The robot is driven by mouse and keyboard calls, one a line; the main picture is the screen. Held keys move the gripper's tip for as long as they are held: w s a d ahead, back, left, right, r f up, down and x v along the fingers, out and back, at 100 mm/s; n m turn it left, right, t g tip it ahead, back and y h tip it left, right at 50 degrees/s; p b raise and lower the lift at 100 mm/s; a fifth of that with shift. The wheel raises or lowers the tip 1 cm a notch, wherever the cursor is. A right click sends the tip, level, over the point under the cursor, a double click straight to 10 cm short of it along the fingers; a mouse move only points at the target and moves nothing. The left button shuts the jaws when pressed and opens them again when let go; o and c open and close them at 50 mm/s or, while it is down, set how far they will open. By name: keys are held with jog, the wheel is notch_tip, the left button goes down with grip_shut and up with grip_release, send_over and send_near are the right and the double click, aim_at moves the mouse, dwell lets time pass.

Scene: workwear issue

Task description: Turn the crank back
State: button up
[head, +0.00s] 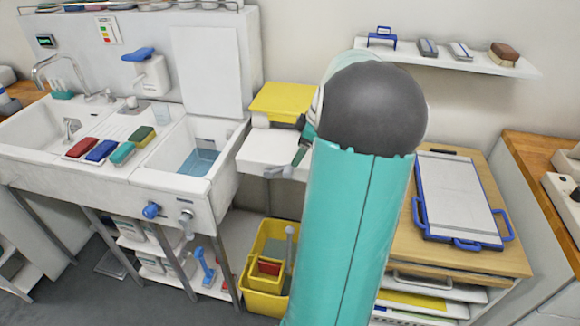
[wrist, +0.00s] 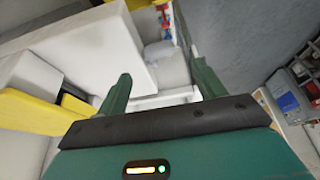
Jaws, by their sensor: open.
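A grey crank-like handle (head: 277,172) sticks out low at the front of a white box-shaped unit (head: 262,150). A rounded grey part, probably the same handle, shows in the wrist view (wrist: 158,50) beside the white unit (wrist: 85,48). My gripper (head: 302,152) is close to the unit's right side, mostly hidden behind my arm in the head view. In the wrist view my gripper (wrist: 161,82) has its two green fingers wide apart with nothing held between them. The grey part lies beyond the fingertips, apart from them. How the handle joins the unit is unclear.
A yellow block (head: 283,101) sits at the back of the white unit. A yellow bucket (head: 266,270) stands below. A sink (head: 200,180) is left; a wooden-topped cabinet with a blue-edged clipboard-like board (head: 455,200) is right. A wall shelf (head: 450,58) is above.

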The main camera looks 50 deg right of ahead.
aim_at(289, 169)
jog(key=x, duration=0.7)
jog(key=shift+w+f, duration=0.2)
jog(key=shift+f, duration=0.15)
jog(key=shift+a+f, duration=0.1)
jog(key=c, duration=1.2)
